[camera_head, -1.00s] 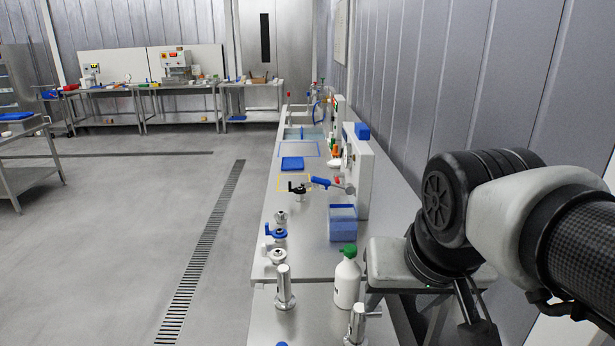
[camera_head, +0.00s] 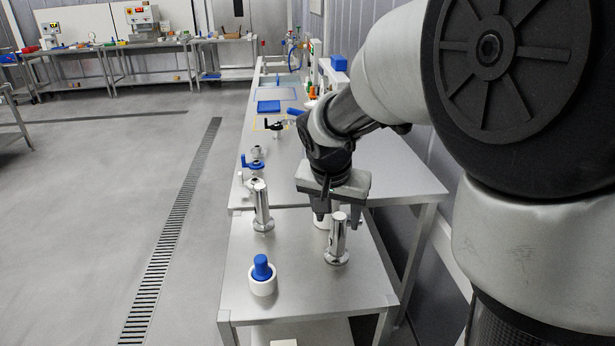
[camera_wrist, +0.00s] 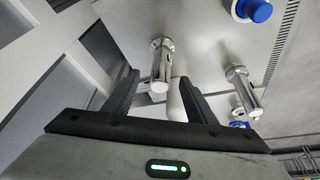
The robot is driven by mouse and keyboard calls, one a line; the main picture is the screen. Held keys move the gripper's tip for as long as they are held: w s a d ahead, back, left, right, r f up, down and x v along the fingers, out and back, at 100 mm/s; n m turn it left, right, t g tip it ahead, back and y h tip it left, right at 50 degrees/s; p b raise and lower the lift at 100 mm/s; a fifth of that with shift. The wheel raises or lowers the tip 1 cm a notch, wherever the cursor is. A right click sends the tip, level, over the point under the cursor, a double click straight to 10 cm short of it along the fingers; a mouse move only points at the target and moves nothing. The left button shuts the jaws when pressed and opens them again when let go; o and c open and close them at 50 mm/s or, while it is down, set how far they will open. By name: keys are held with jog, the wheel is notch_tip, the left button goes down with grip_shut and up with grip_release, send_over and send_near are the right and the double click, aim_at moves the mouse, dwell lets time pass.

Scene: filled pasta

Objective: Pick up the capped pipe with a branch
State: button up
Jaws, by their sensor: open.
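The capped metal pipe with a short side branch (camera_head: 337,240) stands upright on the near table, and its branch points right in the head view. In the wrist view the pipe (camera_wrist: 162,62) appears between and beyond the fingertips. My gripper (camera_head: 338,212) is open and points down close to the pipe's top; it holds nothing. In the wrist view the two fingers (camera_wrist: 158,80) are wide apart. I cannot tell whether a finger touches the pipe. A second metal pipe (camera_head: 262,208) stands to the left and also shows in the wrist view (camera_wrist: 240,92).
A white bottle (camera_wrist: 176,101) stands close to the pipe, mostly hidden by my gripper in the head view. A blue plug in a white ring (camera_head: 262,272) is at the near left. The near table's front (camera_head: 310,295) is bare. Blue valves (camera_head: 252,162) lie farther back.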

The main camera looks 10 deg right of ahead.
aim_at(338, 234)
jog(key=b+x, duration=0.1)
jog(key=x, duration=0.7)
jog(key=shift+w+a+f, duration=0.1)
jog(key=shift+f, duration=0.3)
jog(key=shift+w+r, duration=0.1)
jog(key=shift+r, duration=0.05)
grip_shut()
